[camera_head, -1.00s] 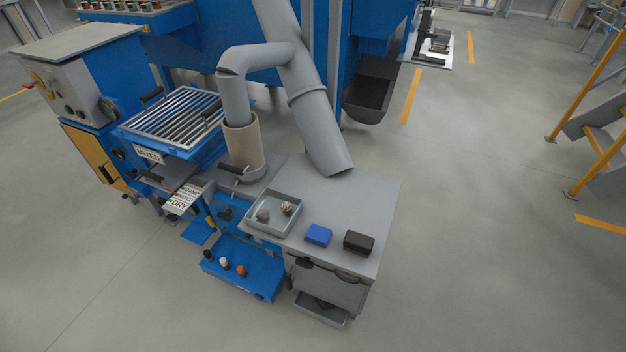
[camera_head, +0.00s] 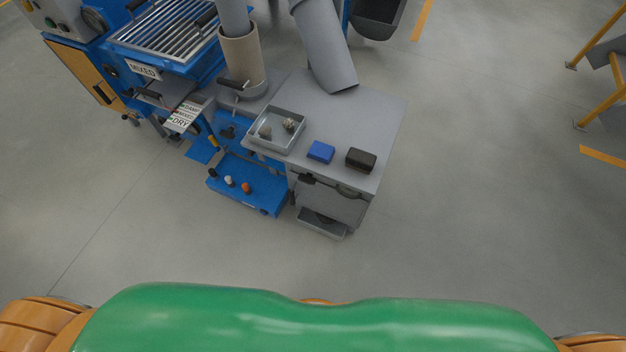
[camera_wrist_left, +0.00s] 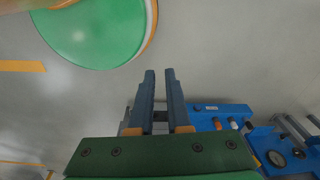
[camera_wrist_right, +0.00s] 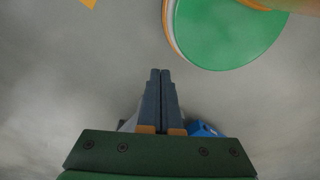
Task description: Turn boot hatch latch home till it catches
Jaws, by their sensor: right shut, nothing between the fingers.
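The grey boot cabinet (camera_head: 385,130) stands at the centre of the head view. Its front has a grey hatch (camera_head: 328,207) below the top edge. A small dark latch-like part (camera_head: 307,179) sits at the hatch's upper left, and a dark curved handle (camera_head: 350,192) is at its upper right. The latch's exact turn is too small to tell. My left gripper (camera_wrist_left: 160,75) is open a little and empty in the left wrist view. My right gripper (camera_wrist_right: 160,74) is shut and empty in the right wrist view. Neither gripper shows in the head view; both are apart from the hatch.
On the cabinet top are a tray (camera_head: 252,142) with lumps, a blue block (camera_head: 321,152) and a dark block (camera_head: 361,160). A grey drawer-like tray (camera_head: 322,225) juts out below the hatch. A blue knobbed unit (camera_head: 262,195) stands left. Floor between my body and the cabinet is clear.

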